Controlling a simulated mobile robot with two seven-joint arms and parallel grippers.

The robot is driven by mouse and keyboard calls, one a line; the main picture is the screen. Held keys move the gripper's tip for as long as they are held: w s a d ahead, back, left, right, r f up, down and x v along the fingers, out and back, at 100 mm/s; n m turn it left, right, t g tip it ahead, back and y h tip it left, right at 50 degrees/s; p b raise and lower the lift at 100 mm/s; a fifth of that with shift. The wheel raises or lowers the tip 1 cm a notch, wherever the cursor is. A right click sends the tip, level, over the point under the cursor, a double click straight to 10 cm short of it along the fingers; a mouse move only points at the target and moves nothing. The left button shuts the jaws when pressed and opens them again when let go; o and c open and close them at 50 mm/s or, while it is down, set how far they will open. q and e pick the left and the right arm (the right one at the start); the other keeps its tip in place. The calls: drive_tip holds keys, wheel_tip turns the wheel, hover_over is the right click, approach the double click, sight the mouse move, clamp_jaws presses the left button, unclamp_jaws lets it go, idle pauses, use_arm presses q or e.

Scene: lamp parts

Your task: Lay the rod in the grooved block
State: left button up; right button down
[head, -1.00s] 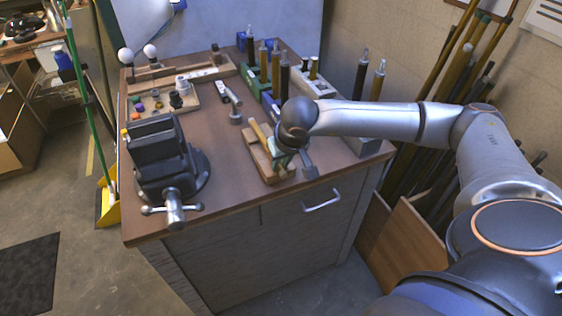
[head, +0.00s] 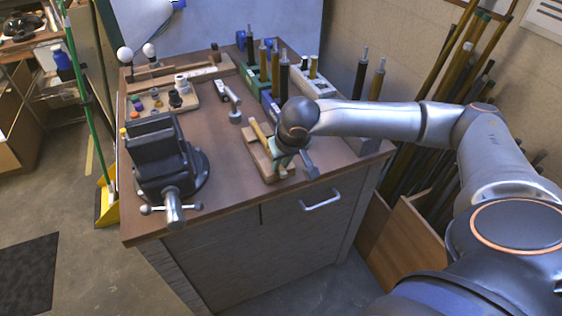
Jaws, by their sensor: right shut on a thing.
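The wooden grooved block (head: 256,157) lies near the front edge of the workbench, to the right of the vise. The yellow rod (head: 257,130) is over or in the block. Its far end shows, and the rest is hidden behind my right wrist. I cannot tell whether the rod touches the groove. My right gripper (head: 281,160) is at the block, pointing down, shut on the rod, with its fingers mostly hidden by the wrist. My left gripper is not in view.
A black vise (head: 158,158) stands at the left front. A metal hammer-like tool (head: 233,108) lies behind the block. Racks with upright rods (head: 284,75) stand at the back right, and a tray of small parts (head: 160,102) at the back left. Bare bench top (head: 222,185) lies between vise and block.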

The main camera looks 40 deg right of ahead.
drive_tip(key=shift+s+f, duration=0.2)
drive_tip(key=shift+f, duration=0.05)
drive_tip(key=c, duration=0.7)
unclamp_jaws()
drive_tip(key=shift+a, duration=0.1)
drive_tip(key=shift+c, duration=0.2)
drive_tip(key=shift+a, duration=0.2)
drive_tip(key=d+v, duration=0.1)
drive_tip(key=v, duration=1.1)
drive_tip(key=shift+r, duration=0.45)
